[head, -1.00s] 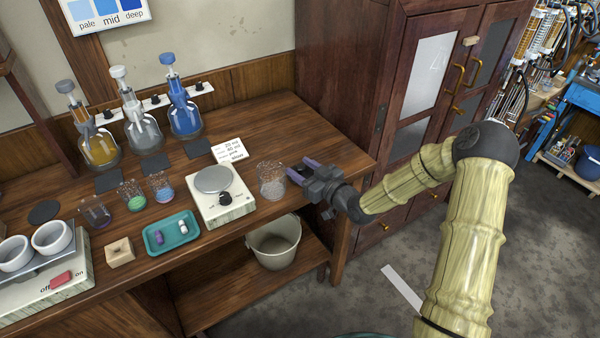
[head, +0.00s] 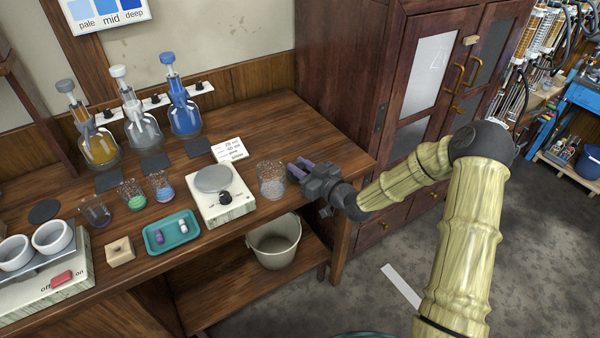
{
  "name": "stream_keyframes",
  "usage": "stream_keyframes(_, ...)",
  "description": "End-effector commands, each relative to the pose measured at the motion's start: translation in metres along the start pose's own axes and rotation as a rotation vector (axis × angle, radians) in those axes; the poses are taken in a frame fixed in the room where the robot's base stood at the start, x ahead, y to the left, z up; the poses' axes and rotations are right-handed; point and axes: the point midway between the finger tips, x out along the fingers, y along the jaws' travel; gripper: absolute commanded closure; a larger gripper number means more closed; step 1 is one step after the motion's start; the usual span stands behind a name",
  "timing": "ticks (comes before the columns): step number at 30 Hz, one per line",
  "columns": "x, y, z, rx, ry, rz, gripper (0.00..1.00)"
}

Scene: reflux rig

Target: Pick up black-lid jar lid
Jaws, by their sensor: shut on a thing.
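My gripper (head: 296,171) has purple fingers and a dark grey body. It is at the bench's right front, just right of a clear glass beaker (head: 271,182) with pale contents. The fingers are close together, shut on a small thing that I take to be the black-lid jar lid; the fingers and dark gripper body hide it. I cannot make out the black-lid jar or its lid anywhere in the head view. Whether the fingers touch the beaker cannot be told.
Left of the beaker are a balance (head: 222,203), a teal tray (head: 171,233), several small beakers and a wooden block (head: 120,251). Filled flasks (head: 186,118) stand at the back. A bucket (head: 275,243) sits on the shelf below. The bench's back right is clear.

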Motion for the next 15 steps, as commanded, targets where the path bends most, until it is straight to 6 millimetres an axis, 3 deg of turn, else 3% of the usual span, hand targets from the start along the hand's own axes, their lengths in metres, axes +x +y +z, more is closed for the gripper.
stream_keyframes(8,0.0,0.0,-0.007,-0.001,0.001,0.0,1.0)
stream_keyframes(15,-0.002,0.001,-0.044,-0.006,0.003,0.001,1.0)
